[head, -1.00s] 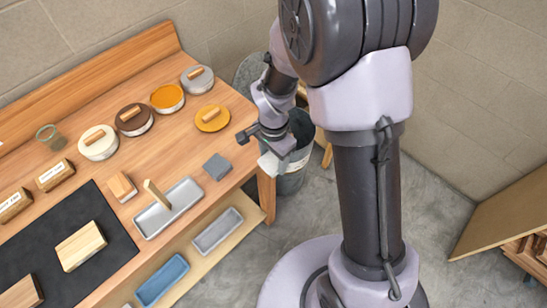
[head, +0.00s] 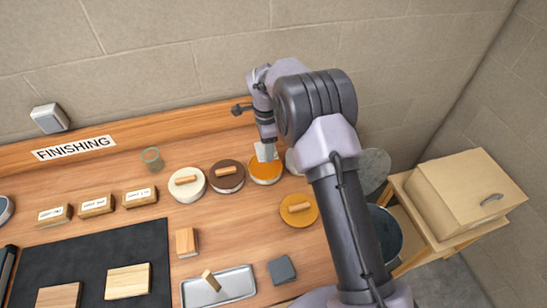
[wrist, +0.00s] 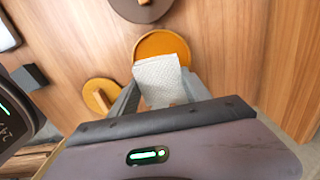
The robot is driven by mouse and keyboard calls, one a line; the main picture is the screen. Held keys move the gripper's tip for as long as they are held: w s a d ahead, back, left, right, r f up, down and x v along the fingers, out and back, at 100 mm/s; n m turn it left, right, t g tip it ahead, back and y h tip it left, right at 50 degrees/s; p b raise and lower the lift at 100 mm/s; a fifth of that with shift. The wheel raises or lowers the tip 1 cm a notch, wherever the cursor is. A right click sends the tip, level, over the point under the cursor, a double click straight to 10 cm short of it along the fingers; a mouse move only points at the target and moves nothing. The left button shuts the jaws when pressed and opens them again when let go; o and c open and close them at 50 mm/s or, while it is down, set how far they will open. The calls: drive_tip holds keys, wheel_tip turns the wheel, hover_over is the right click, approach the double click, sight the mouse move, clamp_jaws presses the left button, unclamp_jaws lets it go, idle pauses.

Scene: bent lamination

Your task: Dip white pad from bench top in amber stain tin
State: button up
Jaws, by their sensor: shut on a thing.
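The white pad (wrist: 158,76) is a textured, cloth-like square held between the fingers of my gripper (wrist: 163,103) in the wrist view. The amber stain tin (wrist: 160,43) is open and full of orange stain, and the pad overlaps its near part in that view. In the head view my gripper (head: 267,151) is over the far side of the amber tin (head: 266,172), with a bit of the white pad (head: 260,151) showing beside it. I cannot tell whether the pad touches the stain. The amber lid (head: 299,210) lies in front of the tin.
A dark brown tin (head: 227,177) and a cream tin (head: 187,185) stand left of the amber one. A grey tin is mostly hidden by my arm. A metal tray (head: 219,287) and a grey block (head: 282,269) lie nearer. A bin (head: 385,235) stands off the bench's right end.

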drive_tip(key=shift+w+a+r, duration=0.1)
drive_tip(key=shift+w+a, duration=0.15)
drive_tip(key=shift+w, duration=0.15)
drive_tip(key=shift+s+f+b, duration=0.35)
drive_tip(key=shift+f+b, duration=0.2)
drive_tip(key=shift+f, duration=0.2)
wheel_tip(320, 180, down, 7)
drive_tip(key=b, duration=0.4)
drive_tip(key=shift+w, duration=0.1)
drive_tip(key=shift+r, duration=0.1)
drive_tip(key=shift+r+p, duration=0.55)
drive_tip(key=shift+r, duration=0.95)
